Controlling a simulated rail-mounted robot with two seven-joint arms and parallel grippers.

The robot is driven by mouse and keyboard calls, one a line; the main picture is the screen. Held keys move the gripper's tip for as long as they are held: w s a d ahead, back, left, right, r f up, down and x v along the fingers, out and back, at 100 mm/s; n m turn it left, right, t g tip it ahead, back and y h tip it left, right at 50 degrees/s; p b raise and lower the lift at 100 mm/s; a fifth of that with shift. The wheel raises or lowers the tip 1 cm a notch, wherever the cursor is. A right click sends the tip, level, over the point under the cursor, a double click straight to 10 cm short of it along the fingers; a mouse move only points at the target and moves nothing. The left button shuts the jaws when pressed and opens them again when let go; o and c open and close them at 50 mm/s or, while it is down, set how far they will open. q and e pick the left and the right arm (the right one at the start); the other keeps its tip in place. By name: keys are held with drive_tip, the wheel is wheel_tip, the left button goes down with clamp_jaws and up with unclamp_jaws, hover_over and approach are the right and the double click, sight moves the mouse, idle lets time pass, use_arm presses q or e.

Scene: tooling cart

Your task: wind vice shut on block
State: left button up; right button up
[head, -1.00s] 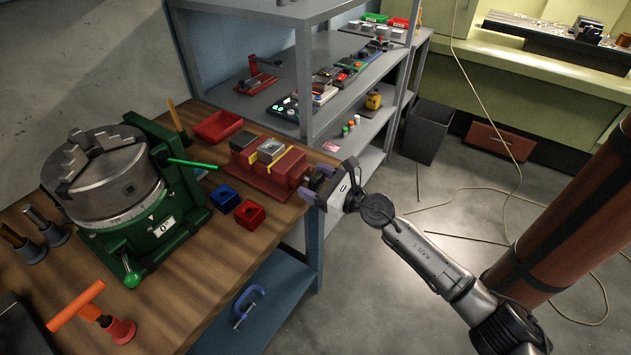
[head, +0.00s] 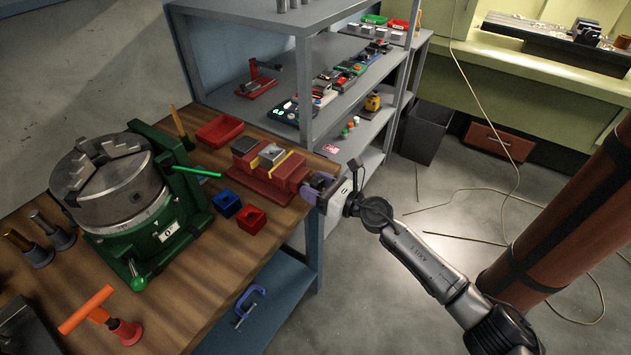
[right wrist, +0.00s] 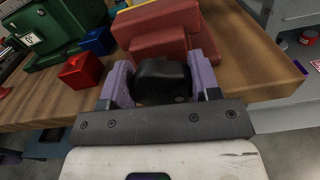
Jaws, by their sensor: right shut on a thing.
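The red vice (head: 262,183) stands on the wooden bench near its right edge, and its red body also shows in the right wrist view (right wrist: 165,40). A grey block (head: 271,155) sits in the vice between yellow-edged jaws. Whether both jaws touch it I cannot tell. My right gripper (head: 318,187) is at the vice's right end. In the right wrist view its purple fingers (right wrist: 163,88) are shut on the vice's black handle (right wrist: 163,78), one on each side. My left gripper is out of view.
A green-based rotary chuck (head: 160,235) stands left of the vice. A grey shelf (head: 303,85) rises behind the bench. Open floor lies to the right.

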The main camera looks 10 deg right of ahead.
drive_tip(key=m+p, duration=0.2)
drive_tip(key=m, duration=0.1)
drive_tip(key=shift+w+m+p, duration=0.1)
drive_tip(key=shift+m+p, duration=0.2)
drive_tip(key=shift+m, duration=0.1)
idle(0.5)
drive_tip(key=o, duration=0.9)
drive_tip(key=shift+d, duration=0.1)
